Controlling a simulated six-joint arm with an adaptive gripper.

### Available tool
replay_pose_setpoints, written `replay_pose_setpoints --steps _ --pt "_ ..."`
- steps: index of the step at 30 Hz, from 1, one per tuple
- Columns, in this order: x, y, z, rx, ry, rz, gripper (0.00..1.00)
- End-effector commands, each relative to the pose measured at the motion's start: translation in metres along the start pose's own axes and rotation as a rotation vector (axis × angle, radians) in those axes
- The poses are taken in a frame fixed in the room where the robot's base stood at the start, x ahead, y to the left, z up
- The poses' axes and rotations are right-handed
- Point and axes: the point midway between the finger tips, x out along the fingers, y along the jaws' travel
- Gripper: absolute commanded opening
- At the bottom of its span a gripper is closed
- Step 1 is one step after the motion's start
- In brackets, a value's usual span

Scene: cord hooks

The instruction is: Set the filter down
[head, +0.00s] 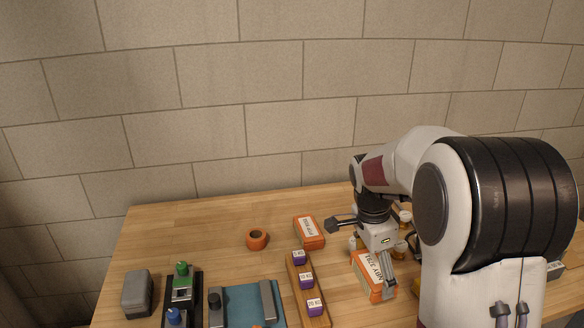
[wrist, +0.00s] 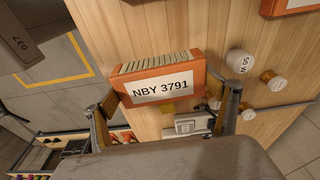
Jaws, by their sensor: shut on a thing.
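The filter is an orange box-shaped block with pale pleats on one face and a white label reading "NBY 3791" (wrist: 165,70); it also shows in the head view (head: 368,281). My gripper (wrist: 165,108) is shut on the filter, with one finger at each short end. In the head view my gripper (head: 386,272) is over the right part of the table with the filter beneath it. I cannot tell whether the filter touches the tabletop.
A second orange labelled block (head: 309,232) lies behind. A wooden strip (head: 295,283) with purple-labelled pieces is to the left. An orange ring (head: 257,239), a blue mat (head: 245,300) and a grey case (head: 138,293) lie further left. White-capped jars (wrist: 240,63) stand near the gripper.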

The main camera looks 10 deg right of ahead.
Motion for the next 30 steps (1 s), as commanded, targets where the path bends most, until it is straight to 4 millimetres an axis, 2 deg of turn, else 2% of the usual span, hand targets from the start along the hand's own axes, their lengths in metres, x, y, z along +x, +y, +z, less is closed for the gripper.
replay_pose_setpoints --steps 11,30 --pt "-0.001 -0.001 0.011 -0.112 -0.009 -0.014 0.62" --pt "-0.005 -0.001 0.06 -0.667 -0.035 -0.089 0.62"
